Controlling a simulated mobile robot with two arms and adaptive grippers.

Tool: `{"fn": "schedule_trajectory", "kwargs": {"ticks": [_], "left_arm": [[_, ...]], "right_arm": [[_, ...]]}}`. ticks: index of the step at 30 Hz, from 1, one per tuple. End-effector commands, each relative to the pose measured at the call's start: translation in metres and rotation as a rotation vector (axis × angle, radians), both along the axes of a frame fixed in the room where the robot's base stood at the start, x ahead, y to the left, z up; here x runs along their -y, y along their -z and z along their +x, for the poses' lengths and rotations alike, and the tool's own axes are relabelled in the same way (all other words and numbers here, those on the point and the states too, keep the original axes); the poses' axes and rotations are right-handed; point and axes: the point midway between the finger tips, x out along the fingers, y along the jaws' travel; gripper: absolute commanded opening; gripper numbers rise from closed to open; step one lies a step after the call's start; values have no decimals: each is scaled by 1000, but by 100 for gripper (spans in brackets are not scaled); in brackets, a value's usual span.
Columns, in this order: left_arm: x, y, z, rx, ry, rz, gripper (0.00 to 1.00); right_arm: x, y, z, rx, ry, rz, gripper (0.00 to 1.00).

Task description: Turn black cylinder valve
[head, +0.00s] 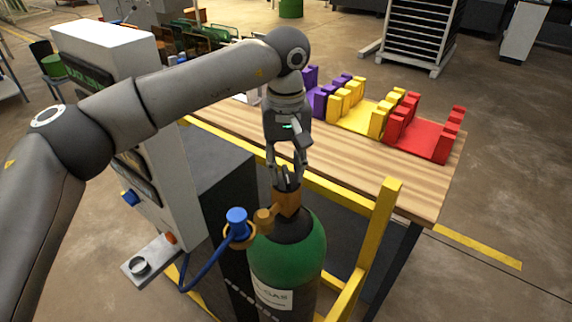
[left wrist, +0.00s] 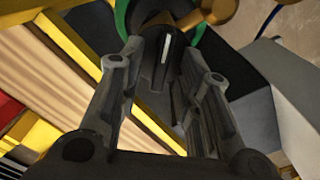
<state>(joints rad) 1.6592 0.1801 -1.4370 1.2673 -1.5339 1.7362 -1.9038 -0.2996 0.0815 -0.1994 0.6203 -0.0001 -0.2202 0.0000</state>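A green gas cylinder (head: 295,255) with a black shoulder stands upright at lower middle in the head view. A brass valve body (head: 287,200) sits on its top, with a small black valve (head: 287,181) above it. My left gripper (head: 287,174) points down over the valve, with its fingers apart on either side. In the left wrist view the black valve (left wrist: 164,62) shows between the fingertips of my left gripper (left wrist: 160,52). I cannot tell whether either finger touches it. My right gripper is in neither view.
A blue-capped regulator (head: 237,222) with a blue hose sits just left of the valve. A yellow frame (head: 385,215) stands close at the right. Behind is a wooden table (head: 345,155) with purple, yellow and red holders. A tall white machine (head: 165,190) stands at left.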

Motion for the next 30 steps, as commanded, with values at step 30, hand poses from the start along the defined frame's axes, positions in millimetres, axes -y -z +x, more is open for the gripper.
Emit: {"fn": "schedule_trajectory", "kwargs": {"ticks": [30], "left_arm": [[0,-117,0,-1,-1,0,32]], "right_arm": [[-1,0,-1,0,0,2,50]]}}
